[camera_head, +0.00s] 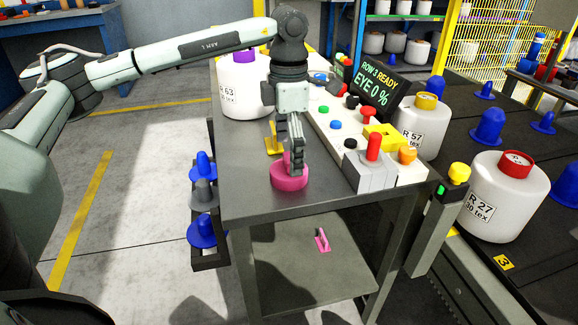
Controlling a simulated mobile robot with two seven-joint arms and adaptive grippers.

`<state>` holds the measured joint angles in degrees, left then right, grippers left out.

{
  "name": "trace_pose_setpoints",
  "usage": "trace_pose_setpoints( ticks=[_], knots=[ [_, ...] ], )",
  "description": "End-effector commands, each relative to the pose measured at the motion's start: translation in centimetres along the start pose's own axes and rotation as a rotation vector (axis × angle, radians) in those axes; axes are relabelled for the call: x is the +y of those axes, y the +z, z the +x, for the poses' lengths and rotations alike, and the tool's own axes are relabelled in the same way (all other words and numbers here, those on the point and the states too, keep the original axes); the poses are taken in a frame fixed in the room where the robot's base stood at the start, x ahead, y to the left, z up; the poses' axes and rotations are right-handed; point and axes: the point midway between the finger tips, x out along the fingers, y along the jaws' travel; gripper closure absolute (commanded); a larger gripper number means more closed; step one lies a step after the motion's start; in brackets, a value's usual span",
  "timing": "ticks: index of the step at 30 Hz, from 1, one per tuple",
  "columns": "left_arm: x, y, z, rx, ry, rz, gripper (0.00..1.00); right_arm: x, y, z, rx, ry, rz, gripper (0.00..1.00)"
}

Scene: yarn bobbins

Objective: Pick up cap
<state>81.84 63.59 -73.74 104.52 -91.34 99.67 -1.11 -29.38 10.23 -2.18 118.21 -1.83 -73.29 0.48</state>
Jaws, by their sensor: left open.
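A round magenta cap (289,181) with an upright knob lies on the near part of the grey metal table (243,195). My left gripper (295,168) points straight down over it from above. Its fingers are open and reach down at the knob, partly hiding it. I cannot tell whether the fingers touch the cap. My right gripper does not show.
A white bobbin R 63 (243,95) with a purple cap stands behind. A control panel (368,178) with buttons and a lever is close on the right. A rack with blue cones (203,228) hangs at the table's left side. A pink item (322,241) lies on the lower shelf.

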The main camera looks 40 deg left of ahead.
Motion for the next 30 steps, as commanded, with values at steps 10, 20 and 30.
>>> trace_pose_setpoints(
  ticks=[10, 20, 30],
  knots=[
    [0.0, 0.0, 2.2, -0.001, -0.001, 0.0, 0.07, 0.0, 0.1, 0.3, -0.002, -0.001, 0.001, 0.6],
    [0.0, 0.0, 2.2, -0.002, -0.001, 0.0, 0.37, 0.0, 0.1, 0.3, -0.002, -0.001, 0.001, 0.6],
    [0.0, 0.0, 2.1, -0.002, -0.001, 0.0, 0.47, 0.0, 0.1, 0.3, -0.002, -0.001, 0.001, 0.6]
  ],
)
